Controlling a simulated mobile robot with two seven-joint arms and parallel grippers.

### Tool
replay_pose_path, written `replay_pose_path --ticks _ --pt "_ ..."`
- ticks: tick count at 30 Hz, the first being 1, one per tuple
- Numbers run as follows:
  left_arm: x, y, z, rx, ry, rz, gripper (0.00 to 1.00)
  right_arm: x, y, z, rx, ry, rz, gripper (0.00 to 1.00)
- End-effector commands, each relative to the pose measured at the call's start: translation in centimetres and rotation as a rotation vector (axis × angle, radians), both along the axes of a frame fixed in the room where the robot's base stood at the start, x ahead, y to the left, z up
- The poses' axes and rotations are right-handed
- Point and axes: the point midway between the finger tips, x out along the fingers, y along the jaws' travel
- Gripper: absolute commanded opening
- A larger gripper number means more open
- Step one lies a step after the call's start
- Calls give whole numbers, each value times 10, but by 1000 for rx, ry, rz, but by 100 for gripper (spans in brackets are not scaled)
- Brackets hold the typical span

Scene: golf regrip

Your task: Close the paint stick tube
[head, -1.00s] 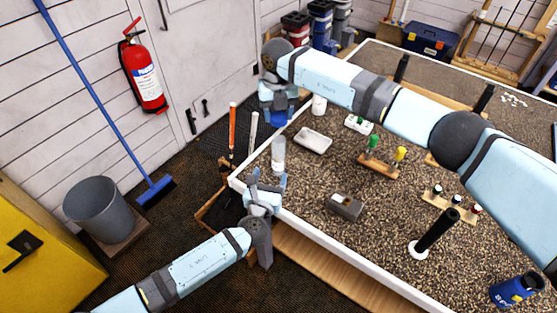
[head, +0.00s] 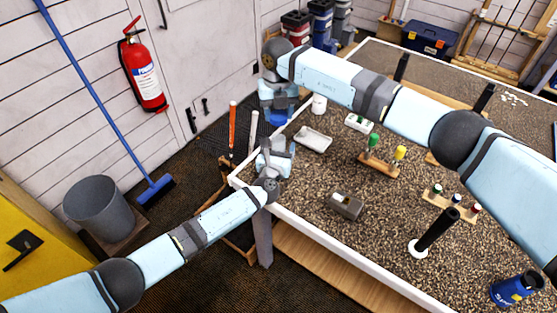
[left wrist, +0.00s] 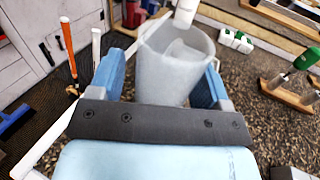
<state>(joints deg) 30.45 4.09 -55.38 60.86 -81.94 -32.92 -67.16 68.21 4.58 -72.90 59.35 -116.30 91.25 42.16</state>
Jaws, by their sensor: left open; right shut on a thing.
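A pale, translucent tube (left wrist: 178,65) stands between the two blue fingers of my left gripper (left wrist: 163,85) in the left wrist view. Those fingers are apart, one on each side of the tube; I cannot tell if they touch it. In the head view my left gripper (head: 275,152) is at the near left corner of the table and hides the tube. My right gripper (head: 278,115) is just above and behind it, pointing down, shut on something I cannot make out. A white cylindrical thing (left wrist: 185,12) shows above the tube's rim in the left wrist view.
A white tray (head: 313,139) and a white container (head: 319,104) are right of the grippers. Wooden racks with green and yellow tops (head: 379,165) and a grey block (head: 345,206) stand on the speckled table. An orange shaft (head: 233,130) stands left of the corner.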

Motion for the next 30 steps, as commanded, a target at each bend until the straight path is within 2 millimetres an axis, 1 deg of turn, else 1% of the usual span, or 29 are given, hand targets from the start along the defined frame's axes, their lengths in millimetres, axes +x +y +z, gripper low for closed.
replay_pose_path --ticks 9,10,19,23,26,30 --pt "3 -1 0 0 0 0 71 0 0 0 0 0 0 28" --pt "3 -1 0 0 0 0 69 0 0 0 0 0 0 28" --pt "2 0 0 0 0 0 0 0 0 0 0 0 0 28" --pt "2 0 0 0 0 0 0 0 0 -3 0 1 0 28" --pt "2 0 0 0 0 0 0 0 0 -14 -1 3 0 28" --pt "2 0 0 0 0 0 0 0 0 -34 -2 2 0 28"
